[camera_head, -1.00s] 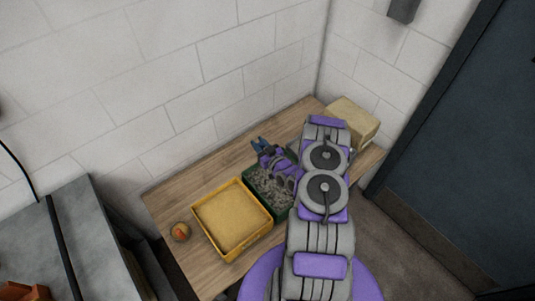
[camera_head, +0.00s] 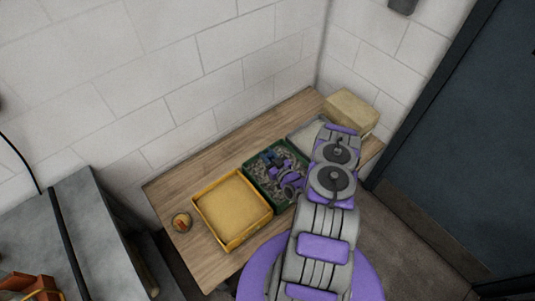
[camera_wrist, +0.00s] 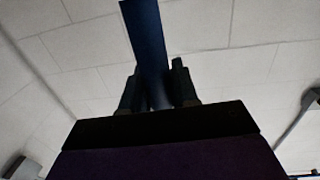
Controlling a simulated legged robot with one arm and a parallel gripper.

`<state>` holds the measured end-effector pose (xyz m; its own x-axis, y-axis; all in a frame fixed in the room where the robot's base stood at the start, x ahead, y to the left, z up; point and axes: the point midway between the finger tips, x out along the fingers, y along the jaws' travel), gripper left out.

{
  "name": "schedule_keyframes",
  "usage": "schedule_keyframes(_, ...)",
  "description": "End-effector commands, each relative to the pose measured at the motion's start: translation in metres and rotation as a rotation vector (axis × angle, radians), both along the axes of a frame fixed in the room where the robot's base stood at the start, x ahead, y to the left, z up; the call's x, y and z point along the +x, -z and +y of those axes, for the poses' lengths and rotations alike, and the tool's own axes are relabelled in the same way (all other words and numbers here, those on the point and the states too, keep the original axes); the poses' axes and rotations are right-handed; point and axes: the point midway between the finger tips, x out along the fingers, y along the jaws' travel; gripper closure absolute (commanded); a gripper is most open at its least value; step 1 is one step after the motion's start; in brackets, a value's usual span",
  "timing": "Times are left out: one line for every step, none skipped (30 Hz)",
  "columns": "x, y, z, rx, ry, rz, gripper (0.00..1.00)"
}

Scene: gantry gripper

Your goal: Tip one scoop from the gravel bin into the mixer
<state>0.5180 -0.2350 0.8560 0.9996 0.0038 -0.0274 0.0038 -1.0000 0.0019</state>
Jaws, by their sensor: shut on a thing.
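The green bin (camera_head: 250,177) holds grey gravel (camera_head: 292,158) and stands on the wooden table. My gripper (camera_head: 274,164) is over this bin in the head view, low against the gravel. In the wrist view my gripper (camera_wrist: 159,92) is shut on a dark blue handle (camera_wrist: 147,38), seemingly the scoop's, which stands up between its two fingers. A small blue part (camera_head: 267,158) also shows at the gripper in the head view. The scoop's bowl and any load are not clear. I cannot make out the mixer with certainty.
A yellow tray (camera_head: 207,217) of sand-coloured material stands left of the green bin. A small round orange-topped thing (camera_head: 181,223) is left of it. A pale container (camera_head: 305,134) and a tan box (camera_head: 352,112) lie right. A grey surface (camera_head: 75,235) is at lower left.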

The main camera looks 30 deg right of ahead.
Motion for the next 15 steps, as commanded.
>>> schedule_keyframes(0.0, 0.007, 0.0, 0.0, 0.0, 0.0, 0.99)
schedule_keyframes(0.0, 0.009, 0.0, 0.0, 0.0, 0.0, 0.99)
schedule_keyframes(0.0, 0.013, 0.0, 0.0, -0.001, 0.0, 0.99)
schedule_keyframes(0.0, 0.015, 0.0, 0.0, 0.0, 0.0, 0.99)
schedule_keyframes(0.0, 0.018, 0.0, 0.0, -0.001, 0.0, 0.99)
schedule_keyframes(0.0, 0.021, 0.0, 0.0, 0.0, 0.0, 0.99)
schedule_keyframes(0.0, 0.023, 0.0, 0.0, -0.001, 0.0, 0.99)
schedule_keyframes(0.0, 0.026, 0.0, 0.001, -0.001, 0.0, 0.99)
schedule_keyframes(0.0, 0.029, 0.0, 0.001, -0.001, 0.001, 0.99)
schedule_keyframes(0.0, 0.032, 0.001, 0.001, -0.001, 0.001, 0.99)
schedule_keyframes(0.0, 0.034, 0.001, 0.001, -0.001, 0.001, 0.99)
schedule_keyframes(0.0, 0.038, 0.001, 0.002, -0.001, 0.001, 0.99)
schedule_keyframes(0.0, 0.04, 0.001, 0.002, -0.001, 0.001, 0.99)
schedule_keyframes(0.0, 0.043, 0.001, 0.002, 0.0, 0.001, 0.99)
schedule_keyframes(-0.001, 0.046, 0.001, 0.003, 0.0, 0.001, 0.99)
